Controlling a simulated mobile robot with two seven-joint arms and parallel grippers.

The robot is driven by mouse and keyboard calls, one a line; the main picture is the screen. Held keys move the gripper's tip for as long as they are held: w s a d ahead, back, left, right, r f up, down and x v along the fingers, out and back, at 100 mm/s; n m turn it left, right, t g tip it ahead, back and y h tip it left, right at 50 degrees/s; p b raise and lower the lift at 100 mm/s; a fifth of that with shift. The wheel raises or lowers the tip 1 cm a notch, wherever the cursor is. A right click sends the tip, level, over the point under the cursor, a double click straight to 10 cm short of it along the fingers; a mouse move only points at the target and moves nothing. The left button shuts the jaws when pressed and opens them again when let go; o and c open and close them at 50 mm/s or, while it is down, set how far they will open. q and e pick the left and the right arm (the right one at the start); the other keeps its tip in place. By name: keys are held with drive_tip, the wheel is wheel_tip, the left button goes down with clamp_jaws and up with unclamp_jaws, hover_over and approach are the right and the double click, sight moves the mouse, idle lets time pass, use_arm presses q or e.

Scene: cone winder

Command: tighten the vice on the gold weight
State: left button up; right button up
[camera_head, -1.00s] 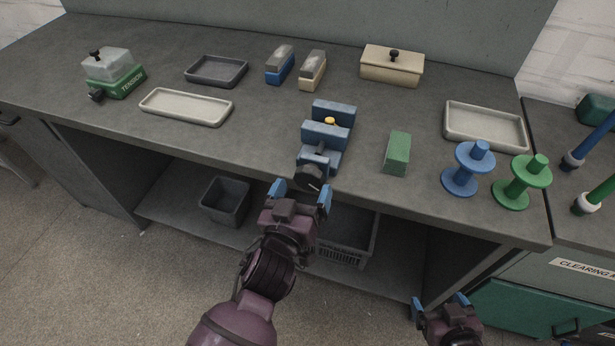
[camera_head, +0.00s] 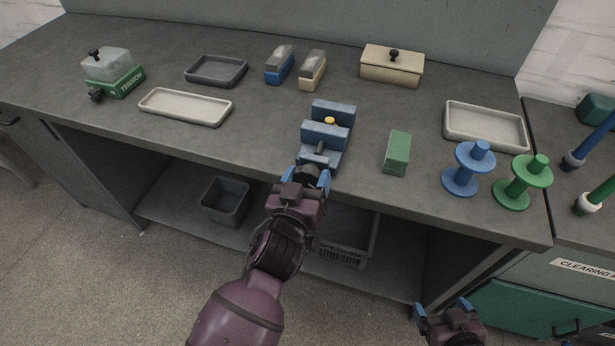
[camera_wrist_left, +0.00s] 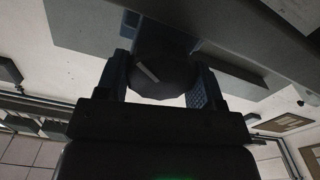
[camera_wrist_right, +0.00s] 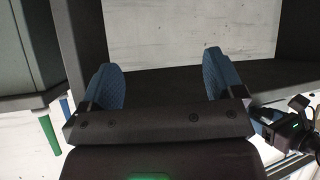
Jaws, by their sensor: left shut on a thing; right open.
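The blue vice (camera_head: 325,136) stands near the front edge of the bench. The gold weight (camera_head: 329,121) shows as a small yellow top between its two jaws; its lower part is hidden. My left gripper (camera_head: 307,179) is at the front of the vice, shut on the dark round vice knob. In the left wrist view the knob (camera_wrist_left: 163,75), with a pale mark, sits between the two blue fingers. My right gripper (camera_head: 443,306) is low in front of the bench, away from the vice. In the right wrist view it (camera_wrist_right: 160,88) is open and empty.
A green block (camera_head: 397,153) stands right of the vice. A blue spool (camera_head: 468,168) and a green spool (camera_head: 522,182) stand further right. Trays (camera_head: 186,107), a lidded box (camera_head: 392,66) and a tension device (camera_head: 113,73) also stand on the bench. Bins (camera_head: 226,201) sit below.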

use_arm(q)
drive_tip(key=shift+r+m+p, duration=0.2)
drive_tip(key=shift+m+p, duration=0.2)
drive_tip(key=shift+c, duration=0.2)
drive_tip(key=shift+m, duration=0.3)
drive_tip(key=shift+f+m+p, duration=0.1)
drive_tip(key=shift+m+p, duration=0.3)
drive_tip(key=shift+m, duration=0.1)
drive_tip(key=o, duration=0.9)
drive_tip(key=shift+f, duration=0.1)
use_arm(e)
drive_tip(key=shift+w+d+r, duration=0.1)
drive_tip(key=shift+r, duration=0.5)
use_arm(q)
drive_tip(key=shift+s, duration=0.1)
